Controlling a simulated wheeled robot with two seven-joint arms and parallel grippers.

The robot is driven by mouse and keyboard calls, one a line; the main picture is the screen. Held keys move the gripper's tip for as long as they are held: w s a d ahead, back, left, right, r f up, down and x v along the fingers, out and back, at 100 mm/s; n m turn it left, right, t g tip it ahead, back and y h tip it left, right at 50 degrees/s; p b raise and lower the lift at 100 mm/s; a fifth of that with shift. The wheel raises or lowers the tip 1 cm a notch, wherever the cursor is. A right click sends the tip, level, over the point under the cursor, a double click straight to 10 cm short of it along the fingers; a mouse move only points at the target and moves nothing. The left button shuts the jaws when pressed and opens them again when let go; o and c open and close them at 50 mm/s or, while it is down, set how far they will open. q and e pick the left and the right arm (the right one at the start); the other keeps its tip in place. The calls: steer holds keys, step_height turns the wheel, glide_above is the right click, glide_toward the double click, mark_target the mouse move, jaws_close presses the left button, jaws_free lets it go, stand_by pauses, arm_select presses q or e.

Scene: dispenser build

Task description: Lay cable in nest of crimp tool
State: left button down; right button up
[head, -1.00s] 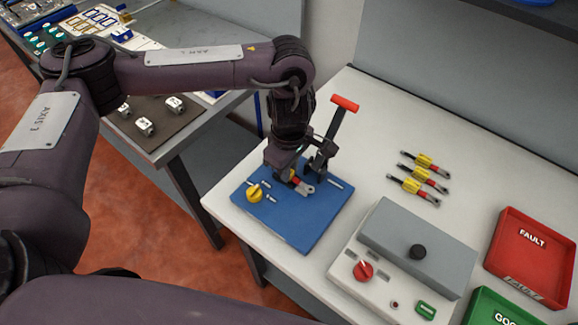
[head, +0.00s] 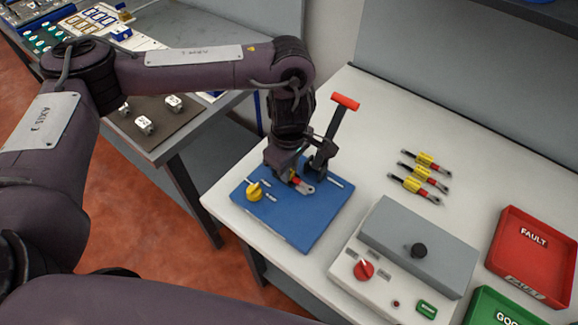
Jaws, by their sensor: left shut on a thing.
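The crimp tool has a blue base plate (head: 297,228) and a black upright lever with a red handle (head: 345,102). A yellow knob (head: 254,191) sits on the plate's left part. My left gripper (head: 291,182) is low over the plate, just left of the lever. It is shut on a cable (head: 306,188), of which a yellow and red part and a grey lug end show, pointing right. The gripper hides the rest of the cable and the nest, so I cannot tell whether the cable touches it. My right gripper is not in view.
Several similar cables (head: 422,176) lie on the white table to the right. A grey tester box (head: 417,250) with a red knob stands in front of them. A red FAULT tray (head: 534,258) and a green tray (head: 497,308) are at the right edge.

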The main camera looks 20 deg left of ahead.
arm_select(q)
steer(key=shift+f, duration=0.1)
stand_by(0.3)
steer(key=c, duration=1.3)
jaws_free()
steer(key=o, duration=0.4)
steer(key=shift+r, duration=0.2)
steer(key=shift+r+p, duration=3.2)
steer(key=shift+r, duration=0.15)
